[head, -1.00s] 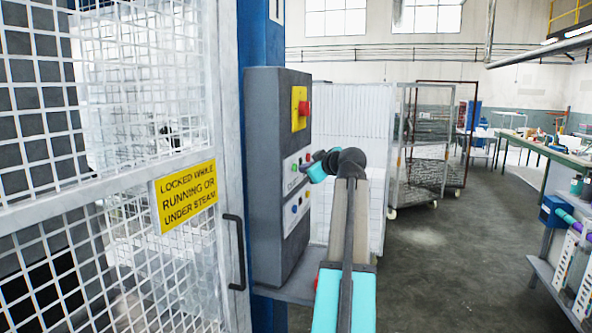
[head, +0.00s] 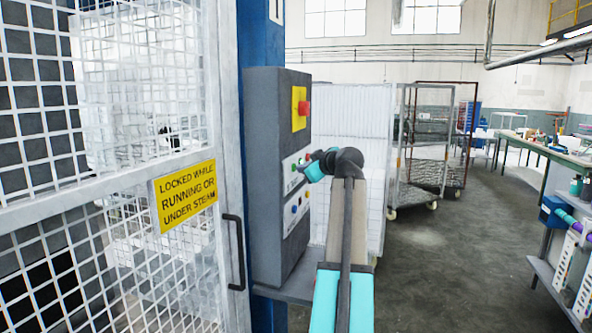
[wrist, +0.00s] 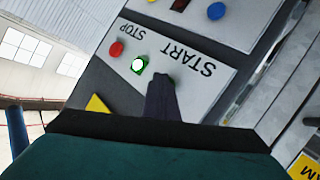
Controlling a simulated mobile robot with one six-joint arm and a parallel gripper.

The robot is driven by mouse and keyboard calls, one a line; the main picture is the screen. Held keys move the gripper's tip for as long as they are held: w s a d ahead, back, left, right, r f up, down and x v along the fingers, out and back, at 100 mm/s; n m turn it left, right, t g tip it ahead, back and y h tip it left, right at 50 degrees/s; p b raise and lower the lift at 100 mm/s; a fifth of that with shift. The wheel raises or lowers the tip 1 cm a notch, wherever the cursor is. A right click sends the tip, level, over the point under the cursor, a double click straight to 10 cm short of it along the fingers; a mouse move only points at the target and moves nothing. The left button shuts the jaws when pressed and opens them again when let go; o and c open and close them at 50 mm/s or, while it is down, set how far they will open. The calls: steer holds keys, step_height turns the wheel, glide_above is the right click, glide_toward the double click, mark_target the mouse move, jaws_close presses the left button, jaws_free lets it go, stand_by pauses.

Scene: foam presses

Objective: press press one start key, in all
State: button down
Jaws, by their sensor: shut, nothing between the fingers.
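A grey control box (head: 276,130) stands beside the caged press. In the wrist view, upside down, its white plate (wrist: 205,88) reads START and STOP. A green key (wrist: 138,65) with a bright white centre sits near the START lettering. A red key (wrist: 117,49) sits near the STOP lettering. My gripper (wrist: 160,82) is shut and empty, its dark tip over the plate, just beside the green key in the picture. Whether it touches the plate cannot be told. In the head view my wrist partly covers the plate and the fingertips are hard to make out.
A red mushroom button on a yellow plate (head: 299,109) sits high on the box. A second plate (head: 296,212) with blue and other buttons lies below. The mesh door (head: 120,170) with a yellow warning sign (head: 184,196) is at the left. Open floor (head: 450,265) lies to the right.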

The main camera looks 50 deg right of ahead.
steer(key=shift+s, duration=0.1)
steer(key=shift+s+d+b, duration=0.2)
steer(key=shift+s+b, duration=0.25)
steer(key=shift+s, duration=0.3)
stand_by(0.3)
steer(key=s, duration=0.1)
steer(key=s+d+b, duration=0.1)
steer(key=s, duration=0.2)
steer(key=shift+s+d+b, duration=0.3)
steer(key=shift+b, duration=0.1)
stand_by(1.0)
